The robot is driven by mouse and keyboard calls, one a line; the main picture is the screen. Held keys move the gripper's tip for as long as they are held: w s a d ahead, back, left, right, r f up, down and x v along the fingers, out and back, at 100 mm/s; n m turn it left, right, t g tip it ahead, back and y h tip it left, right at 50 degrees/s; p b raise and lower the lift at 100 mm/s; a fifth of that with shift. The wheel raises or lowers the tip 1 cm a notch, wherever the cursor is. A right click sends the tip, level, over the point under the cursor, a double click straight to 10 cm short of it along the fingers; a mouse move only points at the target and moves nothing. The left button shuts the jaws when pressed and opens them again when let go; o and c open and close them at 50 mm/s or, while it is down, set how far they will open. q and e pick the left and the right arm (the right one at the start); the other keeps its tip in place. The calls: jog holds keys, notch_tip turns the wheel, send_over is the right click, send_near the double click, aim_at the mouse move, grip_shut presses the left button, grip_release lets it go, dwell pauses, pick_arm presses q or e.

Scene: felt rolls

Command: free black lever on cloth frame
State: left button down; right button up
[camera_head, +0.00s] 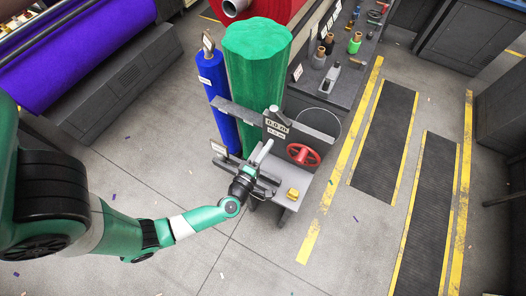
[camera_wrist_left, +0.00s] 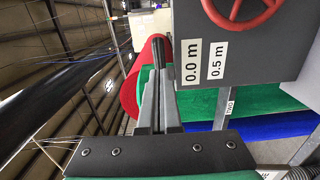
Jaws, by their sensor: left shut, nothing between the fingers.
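The cloth frame is a grey machine (camera_head: 291,178) with a red handwheel (camera_head: 303,155) and length labels, in the middle of the head view. In the left wrist view its grey housing (camera_wrist_left: 268,60) fills the upper right, with labels "0.0 m" and "0.5 m". My left gripper (camera_head: 267,145) reaches over the frame's left side, fingers pointing away. In the left wrist view its fingers (camera_wrist_left: 159,50) are together, with nothing visible between them, left of the housing. I cannot pick out the black lever for certain; my gripper and wrist cover part of the frame. My right gripper is not in view.
A green felt roll (camera_head: 257,85) and a blue roll (camera_head: 217,95) stand upright behind the frame. A yellow block (camera_head: 293,194) sits on the frame's front. A grey bench (camera_head: 345,85) with tools and spools runs behind right.

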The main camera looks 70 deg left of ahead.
pick_arm(q)
jog(key=s+d, duration=0.3)
jog(key=d, duration=0.2)
jog(key=shift+d, duration=0.35)
jog(key=shift+r, duration=0.1)
